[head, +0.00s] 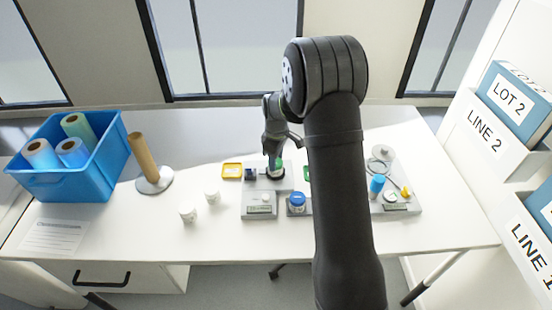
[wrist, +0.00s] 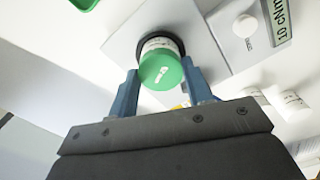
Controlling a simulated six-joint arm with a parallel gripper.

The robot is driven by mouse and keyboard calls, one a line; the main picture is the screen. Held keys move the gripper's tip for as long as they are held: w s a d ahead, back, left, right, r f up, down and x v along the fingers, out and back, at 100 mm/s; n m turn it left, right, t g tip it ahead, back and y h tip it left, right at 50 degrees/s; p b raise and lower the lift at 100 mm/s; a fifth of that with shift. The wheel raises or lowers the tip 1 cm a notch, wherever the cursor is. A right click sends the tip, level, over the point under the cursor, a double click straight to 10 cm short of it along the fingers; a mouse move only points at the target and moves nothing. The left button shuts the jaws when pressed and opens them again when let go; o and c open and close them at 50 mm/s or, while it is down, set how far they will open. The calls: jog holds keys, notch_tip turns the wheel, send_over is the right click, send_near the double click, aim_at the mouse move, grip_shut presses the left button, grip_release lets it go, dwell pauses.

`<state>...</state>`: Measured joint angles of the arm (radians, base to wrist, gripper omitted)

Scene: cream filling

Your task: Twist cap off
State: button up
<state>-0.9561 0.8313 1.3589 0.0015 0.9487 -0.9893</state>
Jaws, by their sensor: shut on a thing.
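A jar with a green cap (wrist: 161,70) sits in a dark round holder on a grey device (wrist: 204,40) in the wrist view. The jar's white body (wrist: 158,44) shows above the cap in that view. My gripper (wrist: 160,80) has its two blue fingers on either side of the green cap, shut on it. In the head view the green cap (head: 277,163) shows just under my gripper (head: 275,155), over the grey device (head: 260,205). The cap looks seated on the jar, but whether it is loosened I cannot tell.
A blue crate with rolls (head: 102,178) and a paper roll stand (head: 145,160) are farther left. A second device (head: 402,207) is at right.

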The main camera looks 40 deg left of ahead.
jog(key=n, duration=0.5)
jog(key=shift+f+n, duration=0.1)
jog(key=shift+n, duration=0.3)
jog(key=n, duration=0.5)
jog(key=shift+n, duration=0.4)
jog(key=o, duration=0.8)
jog(key=m, duration=0.4)
jog(key=shift+m, duration=0.9)
